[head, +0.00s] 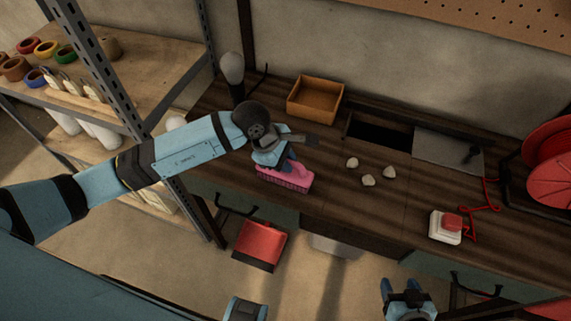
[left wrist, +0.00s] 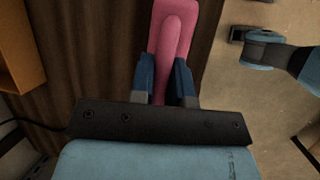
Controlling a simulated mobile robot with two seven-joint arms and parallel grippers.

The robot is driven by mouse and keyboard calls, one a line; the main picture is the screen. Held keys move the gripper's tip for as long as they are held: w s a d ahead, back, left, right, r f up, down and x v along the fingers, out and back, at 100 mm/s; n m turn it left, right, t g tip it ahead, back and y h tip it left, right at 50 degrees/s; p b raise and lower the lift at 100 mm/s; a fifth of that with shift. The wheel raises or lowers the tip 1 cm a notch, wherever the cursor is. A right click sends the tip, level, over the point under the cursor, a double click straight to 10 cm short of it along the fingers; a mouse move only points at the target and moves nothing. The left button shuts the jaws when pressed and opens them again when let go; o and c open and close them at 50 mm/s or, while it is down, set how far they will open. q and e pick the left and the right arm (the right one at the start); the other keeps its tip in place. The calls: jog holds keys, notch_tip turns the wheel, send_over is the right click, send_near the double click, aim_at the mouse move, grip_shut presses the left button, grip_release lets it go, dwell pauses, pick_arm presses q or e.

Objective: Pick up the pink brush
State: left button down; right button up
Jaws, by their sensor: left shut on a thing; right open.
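The pink brush (head: 285,178) is at the front edge of the dark wooden workbench (head: 340,215) in the head view. My left gripper (head: 288,163) is above it with its fingers on the brush. In the left wrist view the pink brush (left wrist: 174,40) runs between the two blue fingers of my left gripper (left wrist: 167,75), which are shut on it. I cannot tell whether the brush is touching the bench. My right gripper (head: 408,293) is at the lower right of the head view, in front of the bench, open and empty.
An orange box (head: 315,99) stands behind. A red-buttoned white box (head: 446,227) and red reel (head: 552,165) are at the right. A red dustpan (head: 260,243) is below the bench edge.

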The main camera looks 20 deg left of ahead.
pick_arm(q)
notch_tip(320, 180, up, 20)
jog(key=b, duration=0.1)
jog(key=shift+b, duration=0.35)
jog(key=shift+f, duration=0.1)
